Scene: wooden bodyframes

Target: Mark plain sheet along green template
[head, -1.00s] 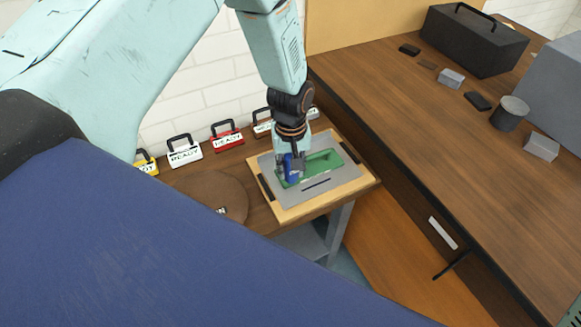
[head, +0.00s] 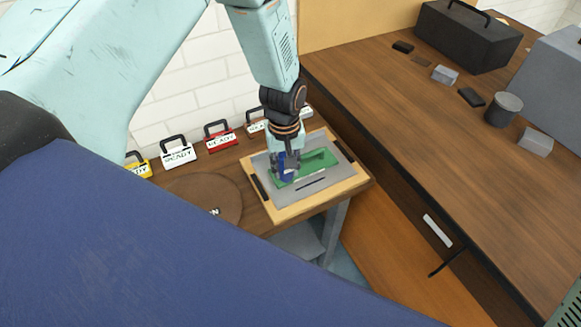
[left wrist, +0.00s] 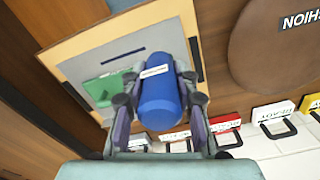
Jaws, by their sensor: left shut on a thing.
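My left gripper (left wrist: 160,100) is shut on a blue marker-like cylinder (left wrist: 161,98) with a white label. In the head view the gripper (head: 287,170) stands over the left part of the green template (head: 318,160). The template also shows in the left wrist view (left wrist: 100,88), partly hidden by the gripper. It lies on a grey sheet (head: 270,192) set on a pale wooden board (head: 283,215) with dark clips at its sides. The cylinder's lower end is hidden, so I cannot tell whether it touches the sheet. My right gripper is not in view.
Several labelled tags with handles, including a white one (head: 179,154) and a red one (head: 221,140), stand along the wall behind. A round brown disc (head: 205,200) lies left of the board. A long brown counter (head: 420,130) with boxes is at right.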

